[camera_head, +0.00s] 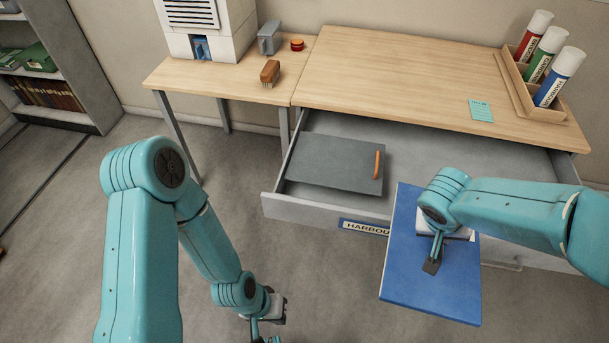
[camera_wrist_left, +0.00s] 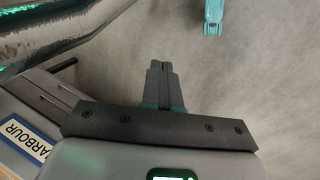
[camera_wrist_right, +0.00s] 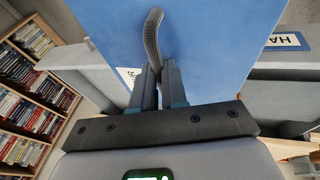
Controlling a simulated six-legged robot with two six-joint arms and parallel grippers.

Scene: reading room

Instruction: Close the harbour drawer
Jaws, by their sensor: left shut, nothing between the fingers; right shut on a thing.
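The harbour drawer (camera_head: 300,210) stands open under the wooden table, its front bearing a HARBOUR label (camera_head: 362,228) that also shows in the left wrist view (camera_wrist_left: 25,140). A grey flat folder (camera_head: 325,162) with an orange handle (camera_head: 376,165) lies inside on the left. My right gripper (camera_head: 432,264) is shut on a flat blue folder (camera_head: 430,292), apparently at its dark curved handle (camera_wrist_right: 153,38). The blue folder hangs before the drawer's right part and hides it. My left gripper (camera_wrist_left: 163,85) is shut and empty, low over the floor left of the drawer, partly cut off in the head view.
The tabletop (camera_head: 400,75) carries a rack (camera_head: 520,85) of several labelled tubes and a teal card (camera_head: 480,110). A side table (camera_head: 225,82) holds a brush (camera_head: 270,72), a grey block and a red round item. Shelves (camera_head: 45,90) stand far left. Floor in front is clear.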

